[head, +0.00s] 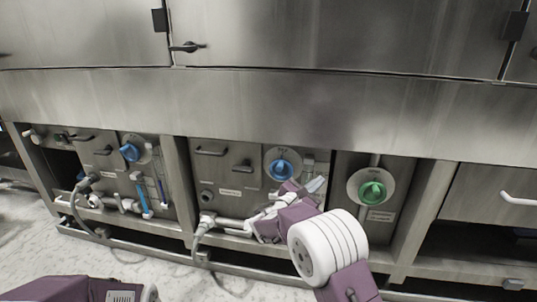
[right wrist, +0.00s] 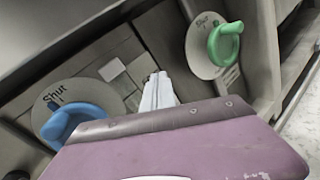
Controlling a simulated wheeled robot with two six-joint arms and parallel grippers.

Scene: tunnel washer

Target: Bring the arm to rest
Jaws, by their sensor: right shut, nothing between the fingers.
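My right arm reaches in from the lower right in the head view, and its gripper (head: 315,184) is in front of the washer's lower panels. In the right wrist view the gripper's fingers (right wrist: 158,88) are together and empty. They lie between a blue knob (right wrist: 72,120) and a green knob (right wrist: 225,43), apart from both as far as I can see. The head view also shows this blue knob (head: 282,168) left of the gripper and the green knob (head: 372,192) right of it. Part of my left arm shows at the lower left, but its gripper is not visible.
The steel washer (head: 330,110) fills the background. Another blue knob (head: 130,152) is on the left panel. Pipes and hoses (head: 205,222) run along the base. A white handle (head: 518,199) sticks out at the right. The light floor (head: 150,265) is open in front.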

